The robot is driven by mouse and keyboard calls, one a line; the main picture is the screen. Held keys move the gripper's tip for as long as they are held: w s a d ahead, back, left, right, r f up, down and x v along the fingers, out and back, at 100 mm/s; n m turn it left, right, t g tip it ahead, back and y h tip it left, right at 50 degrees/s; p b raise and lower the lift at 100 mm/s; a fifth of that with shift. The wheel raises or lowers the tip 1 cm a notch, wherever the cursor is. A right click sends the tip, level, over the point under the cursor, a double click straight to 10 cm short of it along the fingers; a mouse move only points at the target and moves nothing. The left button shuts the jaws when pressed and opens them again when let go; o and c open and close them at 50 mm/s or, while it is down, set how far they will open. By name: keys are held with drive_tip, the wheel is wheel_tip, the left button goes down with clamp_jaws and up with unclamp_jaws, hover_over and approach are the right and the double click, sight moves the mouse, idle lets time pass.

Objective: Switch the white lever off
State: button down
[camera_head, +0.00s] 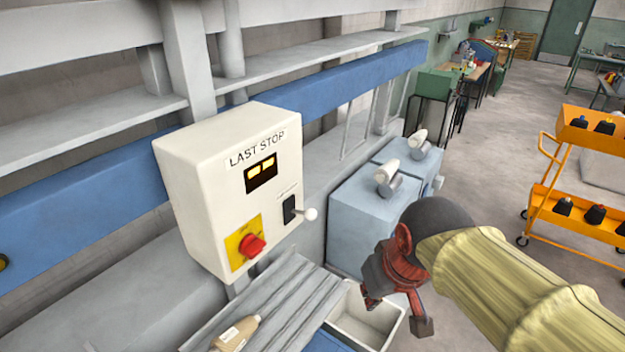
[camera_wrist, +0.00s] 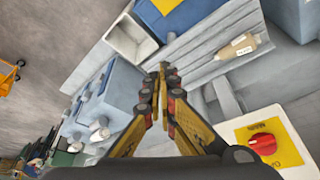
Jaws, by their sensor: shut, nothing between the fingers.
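A white control box (camera_head: 225,185) labelled "LAST STOP" is mounted left of centre in the head view. The white lever (camera_head: 310,214) is a round knob that sticks out to the right from a dark plate (camera_head: 289,209) on the box's front, below the lit display. My gripper (camera_head: 396,310) is to the right of the box and lower than the lever, apart from both, pointing down. In the wrist view, my gripper (camera_wrist: 163,72) has its fingertips together with nothing between them. The lever is not visible there; the box (camera_wrist: 290,120) shows at the lower right.
A red rotary switch (camera_head: 252,245) on a yellow plate is left of the lever. A slatted ledge (camera_head: 285,305) with a bottle (camera_head: 237,334) lies below the box. A white bin (camera_head: 365,318) and blue-grey cabinets (camera_head: 350,225) stand nearby. An orange trolley (camera_head: 570,215) is at right.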

drive_tip(key=w+a+r+n+p, duration=0.3)
drive_tip(key=w+a+r+p, duration=0.1)
drive_tip(key=r, duration=0.6)
drive_tip(key=w+a+r+n+p, duration=0.4)
drive_tip(key=w+r, duration=0.4)
drive_tip(key=r, duration=0.3)
drive_tip(key=shift+a+r+n+g+y+p, duration=0.3)
drive_tip(key=shift+a+y+p, duration=0.1)
drive_tip(key=shift+p, duration=0.45)
drive_tip(key=p, duration=0.2)
approach(310, 212)
drive_tip(key=x, duration=0.6)
drive_tip(key=shift+w+f, duration=0.1)
drive_tip(key=shift+f, duration=0.3)
